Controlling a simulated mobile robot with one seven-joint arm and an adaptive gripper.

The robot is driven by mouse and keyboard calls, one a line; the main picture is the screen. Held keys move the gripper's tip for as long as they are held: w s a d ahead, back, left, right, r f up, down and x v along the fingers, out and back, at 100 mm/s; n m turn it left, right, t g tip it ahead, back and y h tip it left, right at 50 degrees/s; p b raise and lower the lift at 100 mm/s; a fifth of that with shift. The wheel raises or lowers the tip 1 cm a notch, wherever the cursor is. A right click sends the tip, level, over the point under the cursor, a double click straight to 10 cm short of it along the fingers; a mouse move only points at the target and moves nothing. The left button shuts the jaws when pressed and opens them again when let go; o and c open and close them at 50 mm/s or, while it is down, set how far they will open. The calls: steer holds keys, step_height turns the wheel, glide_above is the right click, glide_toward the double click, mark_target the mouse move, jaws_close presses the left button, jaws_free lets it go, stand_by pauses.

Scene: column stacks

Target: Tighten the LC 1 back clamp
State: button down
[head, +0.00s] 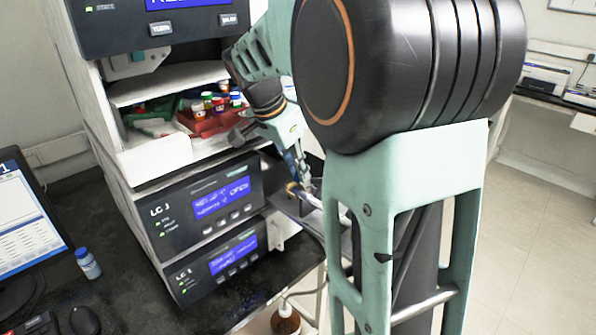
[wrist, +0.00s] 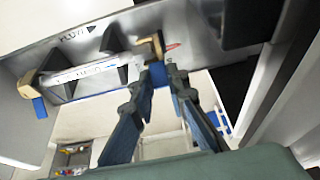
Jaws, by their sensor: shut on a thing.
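In the wrist view, a white column (wrist: 85,73) lies along a grey metal tray marked FLOW with an arrow. A tan and blue clamp (wrist: 28,86) sits at its left end. Another tan clamp (wrist: 147,48) with a blue part sits past its right end. My gripper (wrist: 162,70) is shut on the blue part of this right-hand clamp. In the head view, my gripper (head: 303,181) reaches down to the tray on the right side of the stack, and the column is mostly hidden by my arm. Whether the clamp is tight cannot be told.
Two LC units with blue displays (head: 222,196) (head: 234,254) stand left of my gripper; their numbers are hard to read. An open shelf above holds a red vial rack (head: 214,122). A monitor (head: 28,225) and small bottle (head: 88,263) are on the bench. A brown bottle (head: 286,318) stands below.

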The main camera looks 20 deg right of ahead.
steer(key=c, duration=1.9)
jaws_free()
steer(key=v, duration=1.2)
steer(key=shift+r, duration=0.1)
steer(key=shift+c, duration=0.6)
